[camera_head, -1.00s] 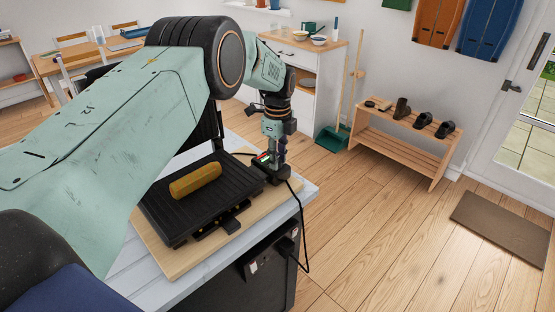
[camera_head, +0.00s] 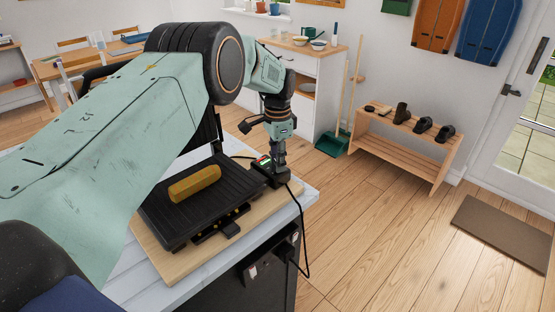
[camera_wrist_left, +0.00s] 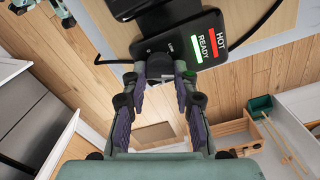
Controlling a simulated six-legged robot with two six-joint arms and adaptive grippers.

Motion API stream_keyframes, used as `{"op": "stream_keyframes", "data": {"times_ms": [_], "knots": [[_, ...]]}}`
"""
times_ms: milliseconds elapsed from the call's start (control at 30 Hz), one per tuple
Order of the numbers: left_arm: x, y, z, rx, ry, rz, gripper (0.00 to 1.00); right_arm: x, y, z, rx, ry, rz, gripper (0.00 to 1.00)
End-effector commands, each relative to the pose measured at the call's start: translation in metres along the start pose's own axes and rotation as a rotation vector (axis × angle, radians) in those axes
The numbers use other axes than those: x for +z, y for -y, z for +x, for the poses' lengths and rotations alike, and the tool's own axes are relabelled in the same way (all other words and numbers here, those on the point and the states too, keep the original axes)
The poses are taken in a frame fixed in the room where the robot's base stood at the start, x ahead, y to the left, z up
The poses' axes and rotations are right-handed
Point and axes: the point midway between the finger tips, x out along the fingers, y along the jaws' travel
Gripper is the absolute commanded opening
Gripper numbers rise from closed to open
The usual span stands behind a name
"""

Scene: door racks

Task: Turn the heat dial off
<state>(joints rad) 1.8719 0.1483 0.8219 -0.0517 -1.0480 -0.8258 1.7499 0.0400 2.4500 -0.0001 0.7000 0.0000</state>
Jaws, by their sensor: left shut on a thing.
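A black open contact grill (camera_head: 165,222) stands on a wooden board with a long yellow-brown food piece (camera_head: 195,184) on its ribbed plate. Its black control box (camera_head: 262,171) is at the right of the plate. In the left wrist view the box (camera_wrist_left: 165,42) has a lit green READY bar and a lit red HOT bar. The round dark heat dial (camera_wrist_left: 160,66) is at its near end, partly hidden by the fingers. My left gripper (camera_wrist_left: 160,76) is shut on the dial, one finger on each side; it also shows in the head view (camera_head: 279,164). My right gripper is not in view.
The wooden board (camera_head: 175,268) lies on a pale table (camera_head: 130,282). A black cable (camera_head: 307,238) hangs over the table's right edge. A wooden shoe rack (camera_head: 398,148), a green dustpan (camera_head: 332,143) and a doormat (camera_head: 500,232) stand or lie beyond, with open floor between.

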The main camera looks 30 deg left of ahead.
Motion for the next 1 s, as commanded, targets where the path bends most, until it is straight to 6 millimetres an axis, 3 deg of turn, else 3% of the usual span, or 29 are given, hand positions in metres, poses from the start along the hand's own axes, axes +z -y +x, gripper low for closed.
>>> {"op": "stream_keyframes", "data": {"times_ms": [1000], "knots": [[-0.0018,0.0052,-0.0056,-0.002,-0.014,-0.966,0.0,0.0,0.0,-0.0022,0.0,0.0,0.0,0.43]]}}
